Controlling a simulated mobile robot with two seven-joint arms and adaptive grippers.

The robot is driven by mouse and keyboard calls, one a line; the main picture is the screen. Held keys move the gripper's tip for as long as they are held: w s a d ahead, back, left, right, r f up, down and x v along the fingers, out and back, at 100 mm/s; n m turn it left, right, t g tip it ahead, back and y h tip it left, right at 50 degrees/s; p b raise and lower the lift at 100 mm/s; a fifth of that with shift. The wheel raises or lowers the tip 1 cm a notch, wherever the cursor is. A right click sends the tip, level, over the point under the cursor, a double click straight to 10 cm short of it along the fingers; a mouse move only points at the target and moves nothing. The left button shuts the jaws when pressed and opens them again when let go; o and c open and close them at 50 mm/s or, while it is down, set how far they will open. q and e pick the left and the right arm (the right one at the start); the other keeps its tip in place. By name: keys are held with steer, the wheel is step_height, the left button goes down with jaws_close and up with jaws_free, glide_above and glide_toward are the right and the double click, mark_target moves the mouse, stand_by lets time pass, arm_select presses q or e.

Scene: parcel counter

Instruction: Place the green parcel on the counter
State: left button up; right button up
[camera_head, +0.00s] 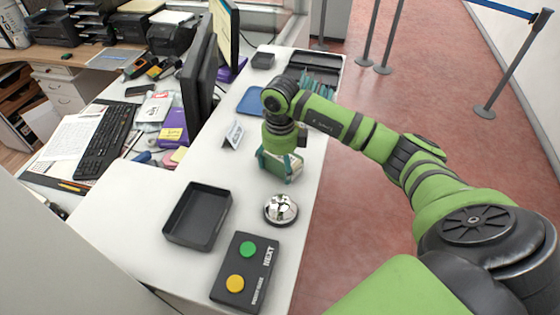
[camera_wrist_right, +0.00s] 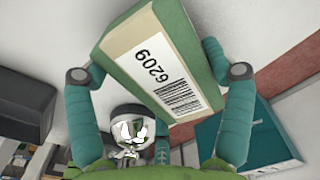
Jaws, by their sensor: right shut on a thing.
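The green parcel (camera_head: 282,165) is in my right gripper (camera_head: 280,152), low over the white counter (camera_head: 190,262). I cannot tell whether its bottom touches the counter. In the right wrist view the parcel (camera_wrist_right: 152,62) is tilted and bears a white label with a barcode and the number 6209. The teal fingers of my right gripper (camera_wrist_right: 150,75) are shut on its two sides. My left gripper is not in view.
A silver bell (camera_head: 280,208) stands close in front of the parcel. A black tray (camera_head: 170,235) and a button box (camera_head: 244,272) lie nearer. A small sign (camera_head: 233,135), a blue tray (camera_head: 250,101) and a dark rack (camera_head: 318,62) stand behind. The right counter edge is close.

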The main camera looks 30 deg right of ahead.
mark_target(280, 159)
steer(key=shift+f, duration=0.15)
steer(key=o, duration=1.2)
steer(key=shift+r, duration=0.5)
step_height(280, 159, up, 10)
steer(key=b, duration=0.3)
steer(key=shift+r, duration=0.7)
